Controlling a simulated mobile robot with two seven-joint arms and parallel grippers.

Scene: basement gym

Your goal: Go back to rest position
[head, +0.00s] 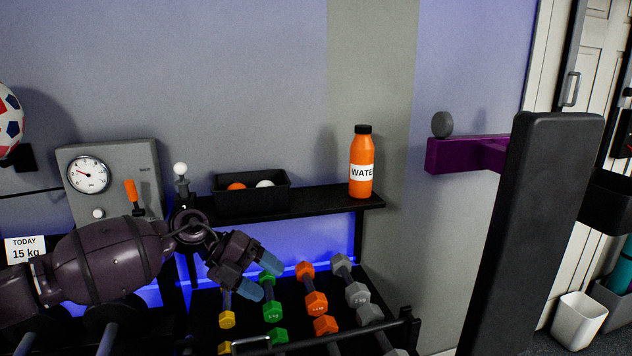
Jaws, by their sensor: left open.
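My left gripper (260,277) is in the head view, with its arm coming in from the left. My right gripper does not show.
A black shelf (330,202) holds an orange water bottle (362,165) and a black bin (251,195) with balls. Orange (316,301) and grey dumbbells (357,293) lie on the rack. A gauge panel (120,170) is left; a black padded upright (530,220) stands right.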

